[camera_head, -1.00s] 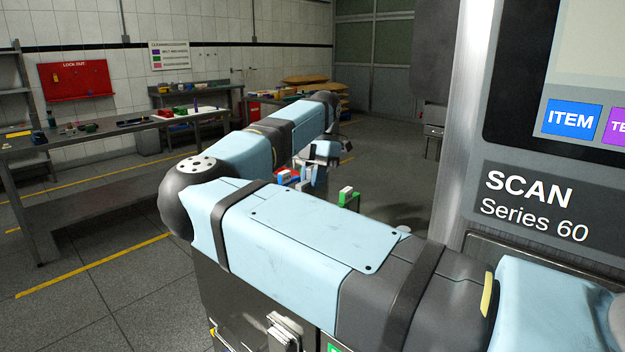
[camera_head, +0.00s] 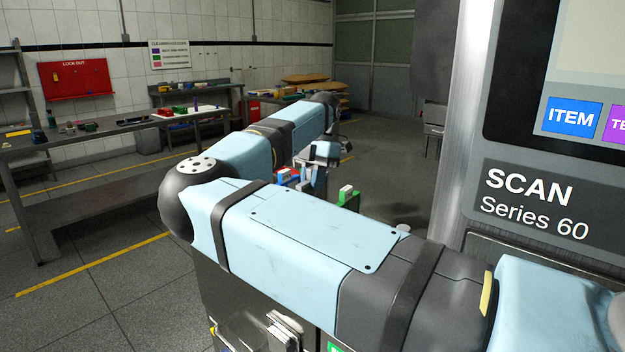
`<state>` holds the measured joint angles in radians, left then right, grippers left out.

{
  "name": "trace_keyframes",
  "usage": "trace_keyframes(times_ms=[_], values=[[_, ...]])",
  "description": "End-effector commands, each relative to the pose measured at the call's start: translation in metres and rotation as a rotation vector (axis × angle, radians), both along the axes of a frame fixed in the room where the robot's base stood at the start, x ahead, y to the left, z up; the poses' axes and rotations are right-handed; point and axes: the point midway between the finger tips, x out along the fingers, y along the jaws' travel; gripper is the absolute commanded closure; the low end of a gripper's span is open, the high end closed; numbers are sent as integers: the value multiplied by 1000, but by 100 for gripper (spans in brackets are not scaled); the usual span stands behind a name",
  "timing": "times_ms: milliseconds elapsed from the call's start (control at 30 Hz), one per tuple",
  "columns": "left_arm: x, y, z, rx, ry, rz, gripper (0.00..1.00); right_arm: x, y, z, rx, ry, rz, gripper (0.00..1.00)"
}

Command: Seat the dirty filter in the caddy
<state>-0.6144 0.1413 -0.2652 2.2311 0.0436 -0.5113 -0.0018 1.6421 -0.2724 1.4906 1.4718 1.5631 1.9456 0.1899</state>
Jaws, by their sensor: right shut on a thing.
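My right gripper (camera_head: 316,176) is small and far off, beyond my large light-blue right arm. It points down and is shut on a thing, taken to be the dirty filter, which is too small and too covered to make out. Just left of the gripper are small red, blue and white parts (camera_head: 287,176), close to it in the picture. A green part with a white top (camera_head: 348,196) stands to its right. These coloured parts may belong to the caddy, but my forearm hides their lower portions, so I cannot tell how the filter sits. My left gripper is out of view.
The scanner cabinet (camera_head: 530,205) with its screen fills the right side. A long workbench (camera_head: 75,140) stands at the left, and another bench (camera_head: 225,108) with small items is by the back wall. Grey floor (camera_head: 95,265) is open at the lower left.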

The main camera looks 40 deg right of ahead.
Motion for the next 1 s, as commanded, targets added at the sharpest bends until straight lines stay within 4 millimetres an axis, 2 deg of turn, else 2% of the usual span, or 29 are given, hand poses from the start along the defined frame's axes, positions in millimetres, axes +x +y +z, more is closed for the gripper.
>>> trace_keyframes(times_ms=[900, 933, 1000], values=[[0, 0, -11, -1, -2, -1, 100, 0, 0, -24, 1, 0, 0, 100], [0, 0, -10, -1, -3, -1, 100, 0, 0, -24, 1, 0, 0, 81], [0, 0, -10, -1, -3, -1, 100, 0, 0, -23, 1, 0, 0, 65]])
